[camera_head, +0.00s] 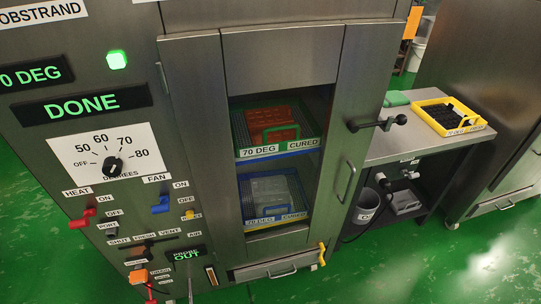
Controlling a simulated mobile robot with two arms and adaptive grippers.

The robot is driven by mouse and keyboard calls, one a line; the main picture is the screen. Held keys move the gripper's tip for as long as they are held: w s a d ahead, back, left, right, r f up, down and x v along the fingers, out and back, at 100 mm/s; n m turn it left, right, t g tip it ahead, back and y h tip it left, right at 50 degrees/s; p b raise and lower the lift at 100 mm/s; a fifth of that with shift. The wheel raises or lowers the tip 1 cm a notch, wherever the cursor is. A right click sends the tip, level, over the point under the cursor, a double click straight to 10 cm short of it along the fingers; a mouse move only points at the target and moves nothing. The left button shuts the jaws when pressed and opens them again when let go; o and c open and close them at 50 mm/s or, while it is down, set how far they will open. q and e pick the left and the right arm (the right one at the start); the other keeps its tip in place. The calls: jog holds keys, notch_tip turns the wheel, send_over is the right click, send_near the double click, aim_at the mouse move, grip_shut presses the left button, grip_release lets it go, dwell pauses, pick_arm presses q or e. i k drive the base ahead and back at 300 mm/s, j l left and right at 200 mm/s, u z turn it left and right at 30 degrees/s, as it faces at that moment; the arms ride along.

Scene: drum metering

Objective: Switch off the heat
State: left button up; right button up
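The red heat switch (82,217) is on the oven's front panel at the lower left, under the HEAT label (77,191). The ON label (106,198) and OFF label (114,212) are to its right. The lever sticks out from the panel; I cannot tell for sure which label it is set to. The blue fan switch (161,205) is to the right, under the FAN label. The temperature dial (113,165) is above, marked 50 to 80 with OFF at the left. The display (84,106) reads DONE. Neither of my grippers is in view.
A black door handle (377,124) sticks out at the right. A steel bench (405,150) carries a yellow tray (434,122). Green floor is open at the lower right.

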aim_at(83, 222)
jog(key=j+u, duration=0.1)
jog(key=u, duration=1.4)
